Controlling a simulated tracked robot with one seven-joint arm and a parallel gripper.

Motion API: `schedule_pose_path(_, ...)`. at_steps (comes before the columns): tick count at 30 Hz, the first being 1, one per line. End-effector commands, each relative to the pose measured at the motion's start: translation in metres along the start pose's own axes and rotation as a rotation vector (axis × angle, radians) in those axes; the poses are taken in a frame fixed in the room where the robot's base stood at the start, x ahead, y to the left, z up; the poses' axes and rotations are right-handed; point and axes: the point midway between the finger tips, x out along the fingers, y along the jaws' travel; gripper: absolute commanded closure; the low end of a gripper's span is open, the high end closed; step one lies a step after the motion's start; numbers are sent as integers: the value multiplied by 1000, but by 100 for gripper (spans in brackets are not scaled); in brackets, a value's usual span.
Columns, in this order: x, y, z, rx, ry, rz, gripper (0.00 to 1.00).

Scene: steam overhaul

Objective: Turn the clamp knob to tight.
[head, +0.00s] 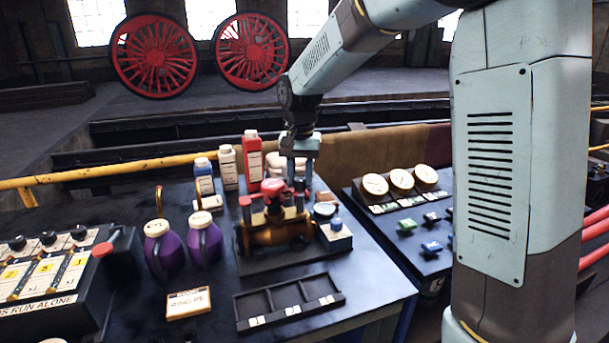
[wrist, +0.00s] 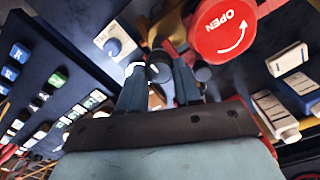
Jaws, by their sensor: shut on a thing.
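My gripper (wrist: 157,72) points down at the workbench, with its two dark fingers closed around a small dark rounded knob (wrist: 160,70), which I take to be the clamp knob. The fingers hide part of it, and I cannot read any mark on it. In the head view my gripper (head: 299,178) is at the right side of the brass-coloured engine model (head: 272,234), and the held knob cannot be made out there. A large red handwheel marked OPEN (wrist: 222,28) is close beside the fingers in the wrist view.
A light box with a blue knob (head: 336,231) stands right of the model. White and red bottles (head: 252,158) stand behind it, purple jugs (head: 205,243) to its left. A compartmented black tray (head: 289,303) lies in front. A gauge panel (head: 404,188) is at the right.

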Motion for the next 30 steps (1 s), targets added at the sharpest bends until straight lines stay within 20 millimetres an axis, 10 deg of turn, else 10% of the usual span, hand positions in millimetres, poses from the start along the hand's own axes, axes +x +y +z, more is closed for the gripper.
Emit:
schedule_pose_path(17,2,0,2,33,-6,3,97)
schedule_pose_path(18,2,0,2,32,-6,3,65)
schedule_pose_path(30,1,-1,2,31,-4,1,41)
